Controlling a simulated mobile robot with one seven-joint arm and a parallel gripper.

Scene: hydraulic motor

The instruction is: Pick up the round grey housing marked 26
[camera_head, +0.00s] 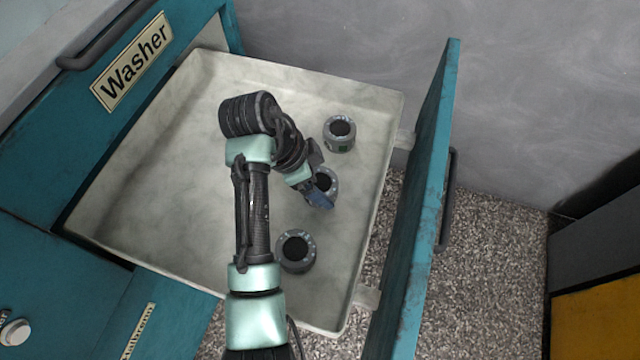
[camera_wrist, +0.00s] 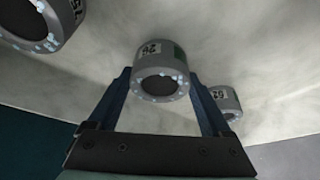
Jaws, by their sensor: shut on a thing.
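A round grey housing (camera_wrist: 160,72) is between the two blue fingers of my gripper (camera_wrist: 159,74) in the middle of the wrist view. Its label (camera_wrist: 151,48) appears to read 26, though it is small, and a green patch sits beside it. The fingers are shut on its sides. In the head view my gripper (camera_head: 320,190) is at the middle one of three housings in the drawer and partly covers this housing (camera_head: 327,179). I cannot tell whether it is lifted off the drawer floor.
The open washer drawer (camera_head: 150,190) holds two other similar housings, one farther back (camera_head: 339,132) and one nearer (camera_head: 294,250). The drawer's teal front panel (camera_head: 425,200) stands to the right. The drawer's left part is clear.

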